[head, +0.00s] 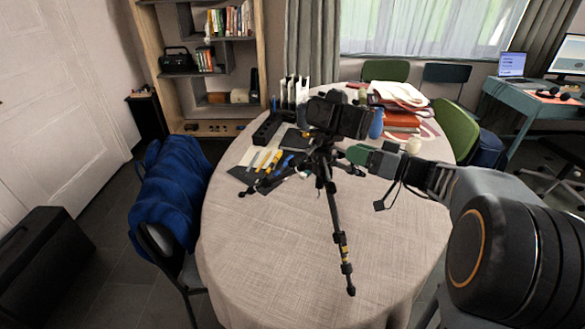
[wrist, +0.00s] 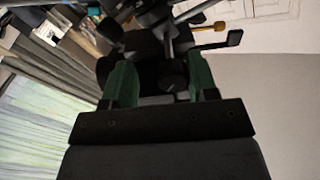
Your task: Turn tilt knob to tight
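A small black tripod (head: 337,230) stands on the round table (head: 270,240) with a black camera (head: 338,115) on top. My gripper (head: 357,154), with green fingers, reaches in from the right, just below the camera at the tripod's head. In the wrist view my gripper (wrist: 158,66) has its two green fingers wide apart. A dark round knob (wrist: 173,72) shows between them, nearer the right finger, with a gap to the left finger. Whether a finger touches the knob is unclear. The tilt knob is hidden in the head view, and no tight marking is readable.
Pens and tools (head: 265,160) lie left of the tripod. Books and papers (head: 402,108) are stacked behind it, with a blue bottle (head: 377,124) nearby. A chair with a blue jacket (head: 172,190) stands at left. The table's front is clear except for the tripod leg.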

